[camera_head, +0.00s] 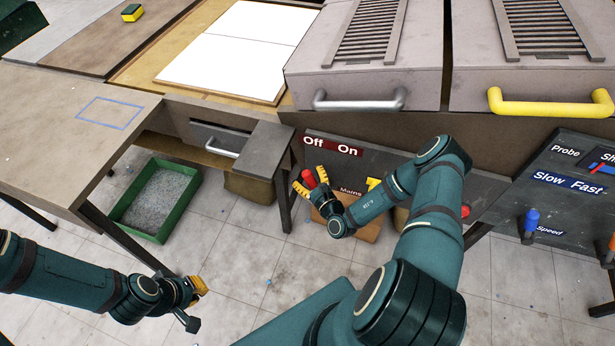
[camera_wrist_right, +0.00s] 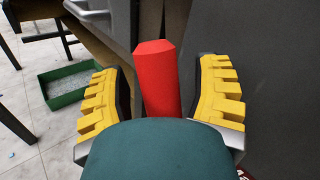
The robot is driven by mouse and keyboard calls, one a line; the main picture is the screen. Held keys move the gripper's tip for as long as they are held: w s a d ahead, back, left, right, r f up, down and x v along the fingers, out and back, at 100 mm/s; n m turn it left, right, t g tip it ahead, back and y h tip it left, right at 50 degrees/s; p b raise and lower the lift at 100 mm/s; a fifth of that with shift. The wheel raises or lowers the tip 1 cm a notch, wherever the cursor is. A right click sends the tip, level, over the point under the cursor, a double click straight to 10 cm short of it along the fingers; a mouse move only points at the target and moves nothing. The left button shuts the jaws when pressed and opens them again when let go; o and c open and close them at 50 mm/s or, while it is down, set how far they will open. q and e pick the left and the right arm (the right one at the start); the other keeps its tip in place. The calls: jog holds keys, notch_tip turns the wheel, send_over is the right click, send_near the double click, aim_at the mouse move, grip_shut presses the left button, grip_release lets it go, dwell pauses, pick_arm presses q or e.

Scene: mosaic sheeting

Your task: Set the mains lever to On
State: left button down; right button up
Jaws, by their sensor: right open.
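The mains lever has a red handle (camera_head: 309,178) and stands on a dark panel under the bench, below the red Off and On labels (camera_head: 333,146). The handle is under the Off side. My right gripper (camera_head: 312,188) is at the handle with its yellow fingers open. In the right wrist view the red handle (camera_wrist_right: 158,80) stands between the two yellow fingers, with a gap visible on the right side; the lower part is hidden by my gripper. My left gripper (camera_head: 194,300) hangs low over the floor, away from the lever, and its finger opening is unclear.
A second panel with a blue-handled speed lever (camera_head: 531,220) is at the right. A green tray (camera_head: 157,199) of grey granules lies on the floor. A drawer (camera_head: 215,143) and table legs stand left of the lever. Bench machines have a silver handle (camera_head: 360,101) and yellow handle (camera_head: 550,105).

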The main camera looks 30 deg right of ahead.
jog(key=shift+w, duration=0.35)
grip_shut()
jog(key=shift+s+f, duration=0.1)
jog(key=shift+s, duration=0.05)
jog(key=s+d+m+t+b, duration=0.2)
jog(key=m, duration=0.1)
jog(key=shift+s+d+r+t+h, duration=0.15)
jog(key=shift+s+r+t+h, duration=0.2)
jog(key=shift+t+h, duration=0.05)
jog(key=s+d+m+t+h+b, duration=0.1)
jog(key=s+d+m+t+b, duration=0.1)
jog(key=m, duration=0.1)
jog(key=shift+s+m+h, duration=0.15)
jog(key=shift+m+h, duration=0.15)
jog(key=shift+h, duration=0.1)
jog(key=shift+s+d+f+m+t+h+b, duration=0.15)
jog(key=shift+s+d+m+h+b, duration=0.1)
jog(key=shift+m+h+b, duration=0.25)
jog(key=shift+s+d+r+m+t+h+b, duration=0.1)
jog(key=shift+s+d+m+t+h+b, duration=0.15)
jog(key=shift+m+h, duration=0.35)
jog(key=shift+s+d+f+m+t+h+b, duration=0.1)
jog(key=shift+s+m+h+b, duration=0.2)
jog(key=shift+m, duration=0.4)
